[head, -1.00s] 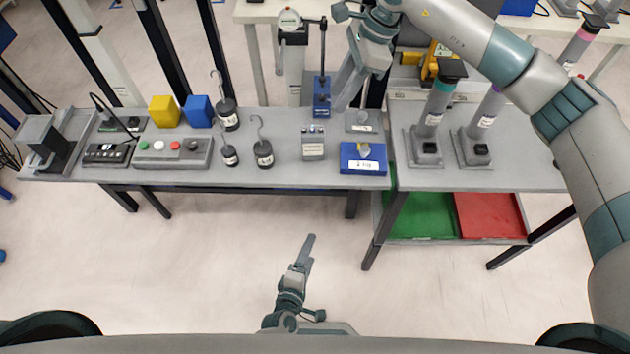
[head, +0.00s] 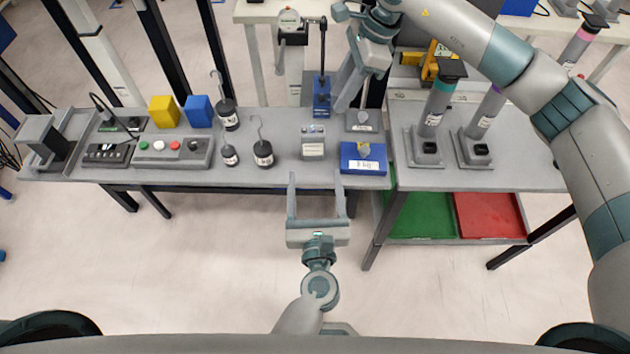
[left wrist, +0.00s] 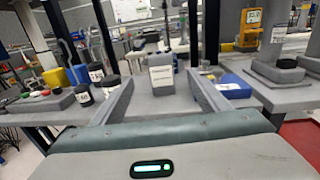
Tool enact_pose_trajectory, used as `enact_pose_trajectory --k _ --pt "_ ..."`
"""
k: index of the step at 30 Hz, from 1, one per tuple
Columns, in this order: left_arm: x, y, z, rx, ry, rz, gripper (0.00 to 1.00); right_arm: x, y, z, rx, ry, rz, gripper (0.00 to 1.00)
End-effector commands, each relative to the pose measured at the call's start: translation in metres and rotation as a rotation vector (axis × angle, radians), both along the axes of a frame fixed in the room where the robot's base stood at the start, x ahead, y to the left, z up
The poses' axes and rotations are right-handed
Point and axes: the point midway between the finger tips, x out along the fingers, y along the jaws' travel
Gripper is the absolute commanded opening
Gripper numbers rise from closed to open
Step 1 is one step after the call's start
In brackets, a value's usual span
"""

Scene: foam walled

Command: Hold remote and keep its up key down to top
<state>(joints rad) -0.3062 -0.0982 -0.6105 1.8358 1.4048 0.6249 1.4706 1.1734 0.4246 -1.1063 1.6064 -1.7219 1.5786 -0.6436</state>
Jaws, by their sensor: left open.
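The likely remote is a small grey upright box (head: 313,148) with a white label and small knobs or keys on top. It stands near the front edge of the grey bench. In the left wrist view the box (left wrist: 162,76) shows between my fingers, beyond their tips. My left gripper (head: 317,184) is open and empty, in front of the bench edge, its fingers pointing at the box without touching it. My right gripper (head: 352,100) hangs above the back of the bench, right of the box. Its fingers overlap, so its opening is unclear.
A blue block with a label (head: 363,165) sits right of the box. Black hooked weights (head: 263,155) stand to its left. A button panel (head: 172,152) and yellow (head: 163,111) and blue cubes (head: 198,110) are farther left. A blue-based stand (head: 321,98) is behind.

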Motion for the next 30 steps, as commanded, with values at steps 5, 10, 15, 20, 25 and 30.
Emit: enact_pose_trajectory --k 5,10,15,20,25,30 --pt "0.0 0.0 0.0 0.003 0.0 0.0 0.69 0.0 0.0 0.0 0.0 0.0 0.0 0.31" --pt "0.004 0.0 -0.001 0.005 -0.001 0.0 0.69 0.0 0.0 0.0 0.0 0.0 0.0 0.31" --pt "0.016 0.001 0.0 0.005 -0.002 0.001 0.69 0.0 0.0 0.0 0.0 0.0 0.0 0.31" --pt "0.036 0.002 0.0 0.006 -0.003 0.0 0.69 0.0 0.0 0.0 0.0 0.0 0.0 0.31" --pt "0.063 0.004 0.0 0.006 -0.003 -0.001 0.69 0.0 0.0 0.0 0.0 0.0 0.0 0.31" --pt "0.091 0.007 0.0 0.007 -0.002 0.0 0.69 0.0 0.0 0.0 0.0 0.0 0.0 0.31"
